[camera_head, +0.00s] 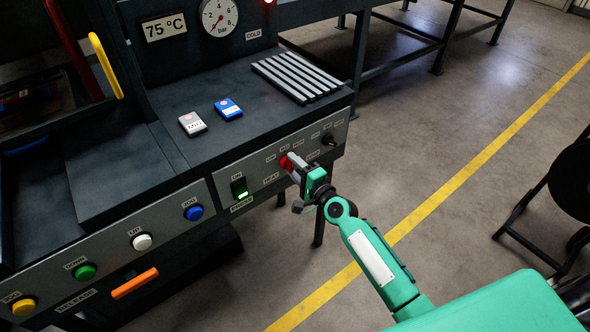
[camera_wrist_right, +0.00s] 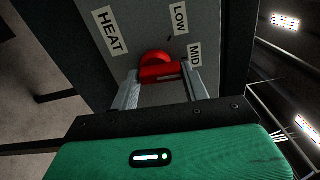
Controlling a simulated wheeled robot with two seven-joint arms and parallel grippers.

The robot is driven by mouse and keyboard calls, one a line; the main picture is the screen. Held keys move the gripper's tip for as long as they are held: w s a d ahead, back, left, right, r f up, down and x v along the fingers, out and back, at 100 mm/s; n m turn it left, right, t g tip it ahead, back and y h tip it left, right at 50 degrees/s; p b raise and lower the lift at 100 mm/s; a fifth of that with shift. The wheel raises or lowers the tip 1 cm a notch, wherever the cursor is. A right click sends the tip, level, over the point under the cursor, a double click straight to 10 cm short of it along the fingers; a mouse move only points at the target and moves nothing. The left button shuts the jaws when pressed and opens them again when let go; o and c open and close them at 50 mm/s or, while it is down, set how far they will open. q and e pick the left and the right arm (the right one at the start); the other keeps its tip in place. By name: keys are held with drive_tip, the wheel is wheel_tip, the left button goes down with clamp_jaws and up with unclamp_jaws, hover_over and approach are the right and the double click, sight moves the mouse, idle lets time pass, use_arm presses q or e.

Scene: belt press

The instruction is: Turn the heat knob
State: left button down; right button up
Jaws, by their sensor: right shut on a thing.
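The red heat knob (camera_head: 286,163) sits on the grey front panel of the press, right of the HEAT label. In the right wrist view the red knob (camera_wrist_right: 160,68) shows between the two fingers, near the LOW and MID labels. My right gripper (camera_head: 293,163) is shut on the knob, its green arm reaching in from the lower right. In the right wrist view the right gripper (camera_wrist_right: 163,78) has one finger on each side of the knob's grip bar. The fingers hide part of the knob in the head view. My left gripper is not in view.
Left along the panel are a green-lit switch (camera_head: 240,188) and blue (camera_head: 193,212), white (camera_head: 142,241), green (camera_head: 85,271) and yellow (camera_head: 22,306) buttons. A black knob (camera_head: 328,139) is to the right. The display (camera_head: 164,26) reads 75 °C.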

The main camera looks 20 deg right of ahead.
drive_tip(key=n, duration=0.3)
drive_tip(key=shift+r+n, duration=0.2)
drive_tip(key=shift+n, duration=0.2)
drive_tip(key=shift+a+n, duration=0.1)
drive_tip(key=shift+n, duration=0.8)
drive_tip(key=n, duration=0.2)
drive_tip(key=shift+a+n, duration=0.1)
drive_tip(key=shift+n, duration=0.2)
drive_tip(key=shift+n+p, duration=0.4)
drive_tip(key=shift+n, duration=0.2)
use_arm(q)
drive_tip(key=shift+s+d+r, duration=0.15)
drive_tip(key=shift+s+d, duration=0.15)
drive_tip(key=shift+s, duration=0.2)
use_arm(e)
drive_tip(key=shift+a+n, duration=0.1)
drive_tip(key=shift+n, duration=0.5)
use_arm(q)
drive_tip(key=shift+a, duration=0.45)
use_arm(e)
drive_tip(key=shift+s, duration=0.1)
